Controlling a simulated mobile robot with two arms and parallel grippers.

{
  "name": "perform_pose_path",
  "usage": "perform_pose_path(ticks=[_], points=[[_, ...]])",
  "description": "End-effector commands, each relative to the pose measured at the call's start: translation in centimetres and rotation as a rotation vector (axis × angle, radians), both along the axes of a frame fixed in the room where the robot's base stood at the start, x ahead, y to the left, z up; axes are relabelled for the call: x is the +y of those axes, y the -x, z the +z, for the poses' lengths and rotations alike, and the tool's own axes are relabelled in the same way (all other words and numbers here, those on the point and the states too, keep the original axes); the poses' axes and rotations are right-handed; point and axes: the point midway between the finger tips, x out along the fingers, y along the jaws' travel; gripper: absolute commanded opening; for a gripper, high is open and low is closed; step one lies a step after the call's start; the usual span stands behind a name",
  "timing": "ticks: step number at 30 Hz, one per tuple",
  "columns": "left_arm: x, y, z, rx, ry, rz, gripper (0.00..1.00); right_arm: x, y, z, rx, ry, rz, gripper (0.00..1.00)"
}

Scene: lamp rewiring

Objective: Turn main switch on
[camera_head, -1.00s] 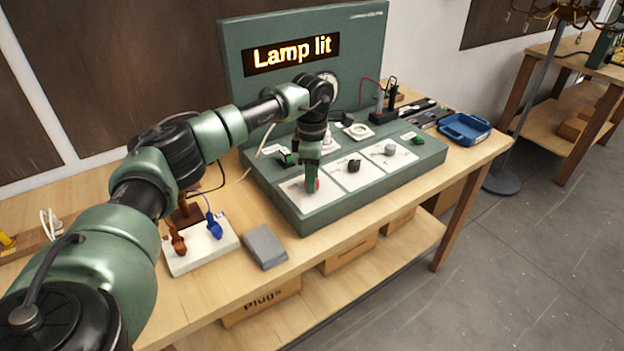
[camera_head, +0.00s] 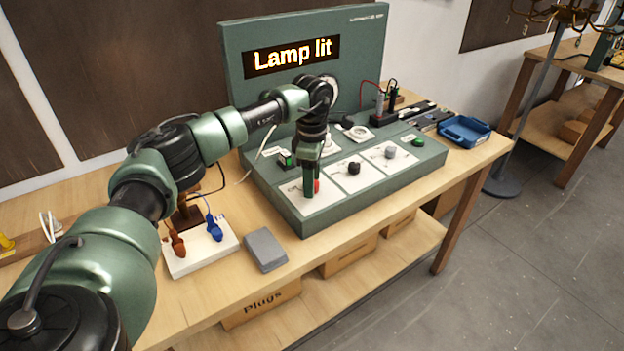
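The green test console (camera_head: 300,222) stands on the bench, and its display (camera_head: 291,55) reads "Lamp lit". A red control (camera_head: 316,186) sits on the leftmost white panel. My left gripper (camera_head: 309,192) points down at that panel, right beside the red control and partly covering it. I cannot tell whether they touch or whether the fingers are open. A black knob (camera_head: 353,168) and a grey knob (camera_head: 390,152) sit on the other panels. A green button (camera_head: 418,142) is at the right. The labels are too small to read, so which control is the main switch is unclear. My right gripper is not in view.
A white board (camera_head: 200,250) with orange and blue plugs and a grey block (camera_head: 265,249) lie left of the console. A blue tray (camera_head: 464,130) is at the bench's right end. A black-and-green boxed part (camera_head: 286,160) sits behind the left panel.

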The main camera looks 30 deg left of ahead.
Motion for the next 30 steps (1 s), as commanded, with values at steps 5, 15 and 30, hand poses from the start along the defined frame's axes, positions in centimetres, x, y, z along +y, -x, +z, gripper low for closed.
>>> perform_pose_path(ticks=[5,15,30], points=[[0.0,0.0,0.1,0.001,0.0,0.0,0.55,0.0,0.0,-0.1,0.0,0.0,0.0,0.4],[0.0,-0.1,5.1,-0.004,0.002,0.0,0.55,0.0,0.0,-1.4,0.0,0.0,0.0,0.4],[0.0,0.0,7.8,0.001,0.0,0.0,0.55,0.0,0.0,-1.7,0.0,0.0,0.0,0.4]])
